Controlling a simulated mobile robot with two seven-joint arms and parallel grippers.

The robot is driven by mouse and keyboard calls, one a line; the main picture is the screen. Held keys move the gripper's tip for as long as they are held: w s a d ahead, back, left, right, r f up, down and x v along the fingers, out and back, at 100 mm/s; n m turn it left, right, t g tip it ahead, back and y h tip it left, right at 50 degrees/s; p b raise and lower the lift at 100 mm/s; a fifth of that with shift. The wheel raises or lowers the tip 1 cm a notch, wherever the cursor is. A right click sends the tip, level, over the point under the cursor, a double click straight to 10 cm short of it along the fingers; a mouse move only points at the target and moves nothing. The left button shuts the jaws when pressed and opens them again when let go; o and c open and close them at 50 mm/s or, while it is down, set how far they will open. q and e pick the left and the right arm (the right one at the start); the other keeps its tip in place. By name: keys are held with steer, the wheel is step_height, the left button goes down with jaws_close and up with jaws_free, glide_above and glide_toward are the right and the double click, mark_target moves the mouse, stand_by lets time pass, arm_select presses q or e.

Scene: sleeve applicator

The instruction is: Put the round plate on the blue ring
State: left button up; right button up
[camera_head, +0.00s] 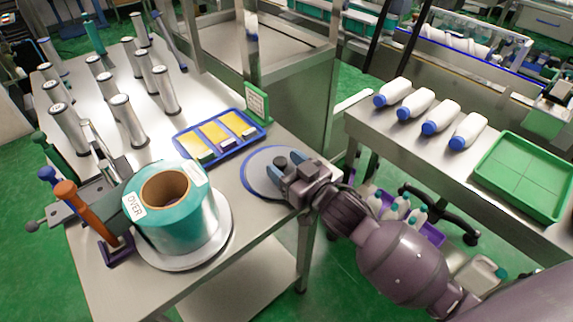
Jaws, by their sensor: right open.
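A round grey plate (258,171) lies flat near the right edge of the metal table. A blue ring (248,183) shows as a rim around it, and the plate appears to rest on it. A dark knob (281,162) stands on the plate. My right gripper (284,167) is open over the plate's right part, with its blue-tipped fingers on either side of the knob. Whether the fingers touch the knob cannot be told. The gripper and wrist hide the right side of plate and ring. My left gripper is out of view.
A large teal roll (182,232) stands on a round silver base left of the plate. A blue tray (219,141) with yellow items and a green sign stand behind. Several metal cylinders are at the back left. White bottles and a green tray (527,177) are on the right bench.

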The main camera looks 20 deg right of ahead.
steer(key=shift+r, duration=0.15)
steer(key=shift+s+d, duration=0.15)
steer(key=shift+s, duration=0.2)
steer(key=p+v, duration=0.1)
steer(key=v, duration=0.4)
steer(key=shift+s, duration=0.2)
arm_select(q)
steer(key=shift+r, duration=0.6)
arm_select(e)
steer(key=v, duration=0.6)
steer(key=shift+r, duration=0.1)
steer(key=s+d+f+m+g+h, duration=0.2)
steer(key=s+f, duration=0.4)
steer(key=f, duration=0.3)
steer(key=shift+d+f+g+h, duration=0.2)
steer(key=shift+d+g+h, duration=0.2)
steer(key=shift+d+h, duration=0.5)
steer(key=shift+o, duration=0.5)
steer(key=s+d+f+g+h, duration=0.2)
steer(key=s+f+g, duration=0.1)
steer(key=s+f, duration=0.5)
steer(key=shift+s+m+g, duration=0.3)
steer(key=shift+s, duration=0.45)
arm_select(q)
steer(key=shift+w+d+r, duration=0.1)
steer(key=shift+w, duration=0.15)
arm_select(e)
steer(key=shift+d+r, duration=0.1)
